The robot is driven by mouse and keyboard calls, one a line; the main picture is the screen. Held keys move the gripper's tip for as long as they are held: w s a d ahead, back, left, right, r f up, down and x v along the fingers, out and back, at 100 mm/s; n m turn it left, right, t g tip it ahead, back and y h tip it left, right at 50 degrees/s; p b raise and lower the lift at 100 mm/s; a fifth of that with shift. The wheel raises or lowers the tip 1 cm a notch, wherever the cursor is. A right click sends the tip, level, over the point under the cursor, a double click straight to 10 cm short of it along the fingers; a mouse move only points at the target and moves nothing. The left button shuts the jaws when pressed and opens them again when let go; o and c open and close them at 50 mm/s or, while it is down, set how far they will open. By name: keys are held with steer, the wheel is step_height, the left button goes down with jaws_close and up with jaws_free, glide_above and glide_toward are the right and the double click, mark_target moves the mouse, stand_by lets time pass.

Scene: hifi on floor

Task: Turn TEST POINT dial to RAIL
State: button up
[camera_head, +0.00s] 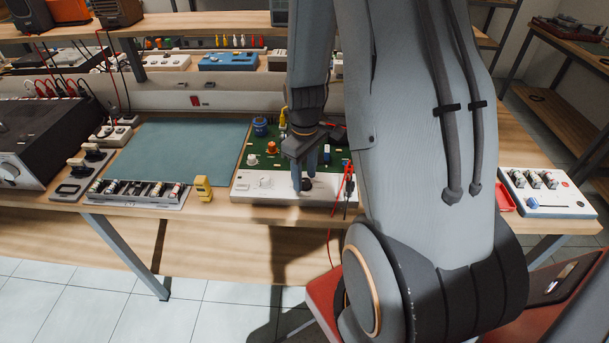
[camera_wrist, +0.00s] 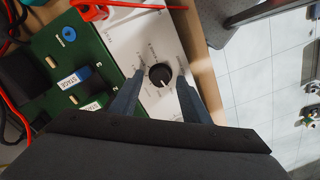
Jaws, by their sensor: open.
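The TEST POINT dial is most likely the black round knob (camera_wrist: 160,75) on the white front panel (camera_wrist: 130,30) of a green circuit board unit. In the wrist view it has a light pointer mark, and small print around it is too small to read. My gripper (camera_wrist: 158,80) is open, with one finger on each side of the knob; I cannot tell whether they touch it. In the head view the knob (camera_head: 307,184) is partly hidden by my gripper (camera_head: 302,186), which points down at the panel.
The green board (camera_head: 270,150) carries several parts. A red cable (camera_head: 348,180) hangs at the panel's right end and over the table edge. A yellow block (camera_head: 203,187) and a parts tray (camera_head: 138,193) stand to the left. The teal mat (camera_head: 190,145) is clear.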

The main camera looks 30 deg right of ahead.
mark_target(304, 180)
steer(key=shift+r+b, duration=0.8)
steer(key=shift+r, duration=3)
